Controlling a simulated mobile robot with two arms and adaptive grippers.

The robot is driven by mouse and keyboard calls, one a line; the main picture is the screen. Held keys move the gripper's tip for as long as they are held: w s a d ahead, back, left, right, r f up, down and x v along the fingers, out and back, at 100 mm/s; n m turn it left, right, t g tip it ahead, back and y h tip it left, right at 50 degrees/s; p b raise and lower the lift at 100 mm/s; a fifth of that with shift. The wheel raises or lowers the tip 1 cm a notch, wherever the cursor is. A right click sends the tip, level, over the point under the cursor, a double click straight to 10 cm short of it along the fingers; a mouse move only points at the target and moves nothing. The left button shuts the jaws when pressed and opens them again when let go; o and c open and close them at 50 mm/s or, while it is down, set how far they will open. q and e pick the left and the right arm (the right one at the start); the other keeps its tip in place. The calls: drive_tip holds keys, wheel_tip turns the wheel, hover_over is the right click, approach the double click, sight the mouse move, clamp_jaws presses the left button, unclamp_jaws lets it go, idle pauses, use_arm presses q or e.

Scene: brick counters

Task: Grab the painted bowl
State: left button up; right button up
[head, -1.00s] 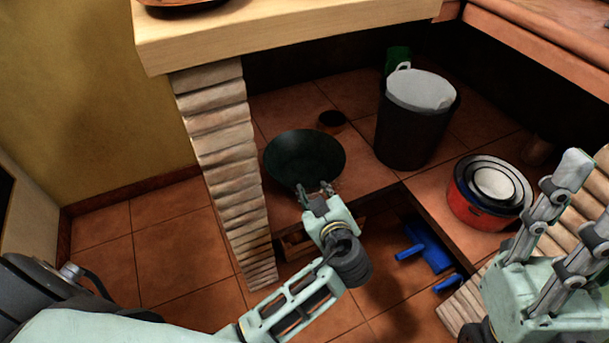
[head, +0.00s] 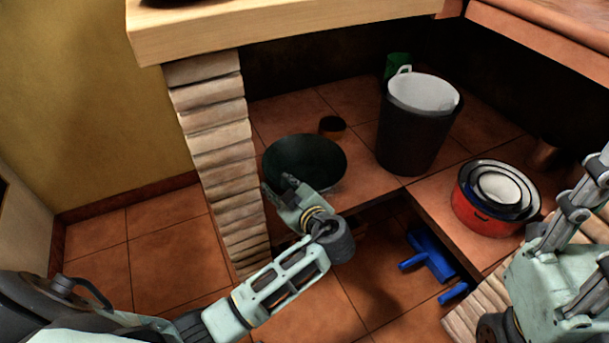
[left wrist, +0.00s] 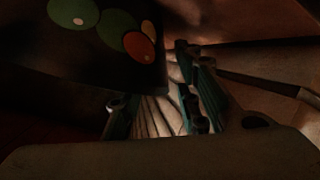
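The painted bowl (head: 310,160) is a wide dark bowl on the tiled ledge beside the brick pillar. In the left wrist view its dark outer side (left wrist: 100,50) shows green and orange painted spots at the upper left. My left gripper (head: 279,187) is at the bowl's front-left edge and partly covers it. In the left wrist view the left gripper's fingers (left wrist: 155,108) are apart, with light brick between them and the bowl's side close by. I cannot tell whether they touch it. My right gripper (head: 590,215) is at the right edge, partly cut off, with its fingers apart and empty.
The brick pillar (head: 215,150) stands close left of the bowl, under the wooden counter (head: 290,28). A small brown cup (head: 332,127) and a black bin (head: 412,135) are behind and right. A red pot (head: 475,217) sits farther right. A blue object (head: 430,255) lies below.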

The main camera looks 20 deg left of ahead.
sight(272, 177)
use_arm(q)
drive_tip(key=x, duration=0.3)
drive_tip(key=shift+w+a+f+b, duration=0.15)
drive_tip(key=shift+a+b, duration=0.05)
drive_tip(key=shift+b, duration=0.15)
drive_tip(key=shift+c, duration=0.2)
clamp_jaws()
